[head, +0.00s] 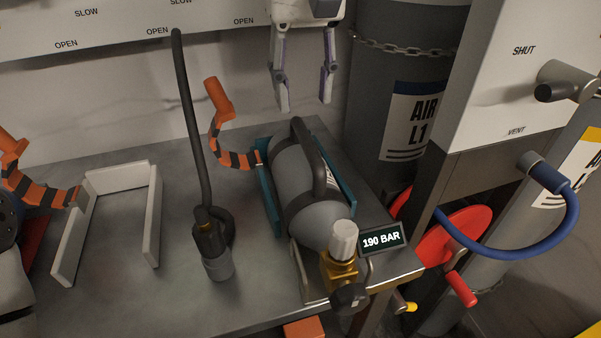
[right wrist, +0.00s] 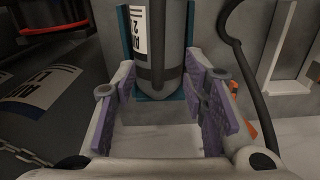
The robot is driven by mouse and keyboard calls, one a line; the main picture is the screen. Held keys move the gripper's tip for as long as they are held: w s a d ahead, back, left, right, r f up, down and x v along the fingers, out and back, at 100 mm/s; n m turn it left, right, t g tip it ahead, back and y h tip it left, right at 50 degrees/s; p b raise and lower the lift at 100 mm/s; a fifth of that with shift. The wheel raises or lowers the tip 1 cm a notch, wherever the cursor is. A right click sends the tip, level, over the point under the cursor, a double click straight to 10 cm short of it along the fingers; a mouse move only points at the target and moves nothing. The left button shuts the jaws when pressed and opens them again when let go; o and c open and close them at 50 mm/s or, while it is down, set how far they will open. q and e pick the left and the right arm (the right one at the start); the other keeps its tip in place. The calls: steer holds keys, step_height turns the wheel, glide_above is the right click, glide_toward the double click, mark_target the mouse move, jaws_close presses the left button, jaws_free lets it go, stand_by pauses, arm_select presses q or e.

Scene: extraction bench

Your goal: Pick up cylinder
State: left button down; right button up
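The grey cylinder (head: 299,175) lies in a teal cradle (head: 268,205) on the bench, with a black carry handle on top. Its brass valve (head: 341,268) with a pale knob points toward the front edge, beside a "190 BAR" tag (head: 381,240). My right gripper (head: 305,104) is open and empty, above and behind the cylinder's far end. In the right wrist view, the cylinder (right wrist: 178,40) shows beyond and between the spread purple-padded fingers (right wrist: 162,105), apart from them. My left gripper is not in view.
A black hose (head: 189,120) runs down to a fitting (head: 215,255) left of the cylinder. An orange-and-black strap (head: 232,157) is by the cradle. An empty white bracket (head: 152,215) lies left. The large AIR L1 cylinder (head: 405,110), red disc (head: 440,245) and blue hose (head: 510,250) are right.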

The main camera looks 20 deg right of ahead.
mark_target(307, 138)
steer(key=f, duration=0.6)
steer(key=s+f, duration=0.1)
steer(key=f, duration=0.2)
steer(key=shift+s+d, duration=0.1)
steer(key=shift+d, duration=0.1)
jaws_close()
steer(key=shift+r, duration=0.1)
